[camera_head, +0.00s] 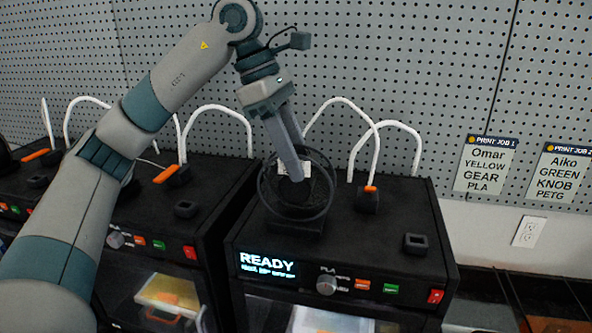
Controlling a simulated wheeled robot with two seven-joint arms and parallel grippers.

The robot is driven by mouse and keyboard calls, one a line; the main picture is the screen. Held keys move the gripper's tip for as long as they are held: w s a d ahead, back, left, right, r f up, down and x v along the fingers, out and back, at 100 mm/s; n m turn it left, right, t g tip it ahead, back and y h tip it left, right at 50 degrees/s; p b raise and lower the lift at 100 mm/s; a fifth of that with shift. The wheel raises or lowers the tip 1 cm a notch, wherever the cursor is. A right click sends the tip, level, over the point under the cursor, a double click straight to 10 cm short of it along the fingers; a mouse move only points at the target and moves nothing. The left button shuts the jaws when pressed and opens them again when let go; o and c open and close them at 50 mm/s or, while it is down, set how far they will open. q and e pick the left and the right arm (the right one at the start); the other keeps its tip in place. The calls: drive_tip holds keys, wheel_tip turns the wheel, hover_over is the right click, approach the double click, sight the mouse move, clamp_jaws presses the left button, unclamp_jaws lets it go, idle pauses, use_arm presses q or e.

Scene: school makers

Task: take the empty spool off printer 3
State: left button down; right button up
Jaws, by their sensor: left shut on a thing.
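A dark, empty spool (318,212) stands upright on top of the black printer (390,233) whose screen reads READY. No printer number is readable, so I cannot tell from the picture that this is printer 3. My left gripper (294,176) reaches down from above with its fingers at the spool's middle, shut on the spool. A small white label shows beside the fingertips. The spool still appears to be at its holder on the printer top; the fingers hide part of its hub. My right gripper is not in view.
Another black printer (215,183) stands close on the left, behind my left arm. White tubes (418,150) arch up from the printer tops. A pegboard wall (400,60) rises behind, with two print job cards (487,165) at the right.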

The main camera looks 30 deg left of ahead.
use_arm(q)
drive_tip(key=shift+w+d+r+b, duration=0.1)
drive_tip(key=shift+d+r+b, duration=0.15)
drive_tip(key=shift+r, duration=0.3)
drive_tip(key=shift+d+r+b, duration=0.1)
drive_tip(key=shift+r+b, duration=0.2)
drive_tip(key=shift+r, duration=0.25)
drive_tip(key=w+d+r+b, duration=0.3)
drive_tip(key=d+r, duration=0.3)
drive_tip(key=d, duration=0.4)
drive_tip(key=shift+w+d+r, duration=0.2)
drive_tip(key=shift+w+r, duration=0.2)
drive_tip(key=shift+w, duration=0.05)
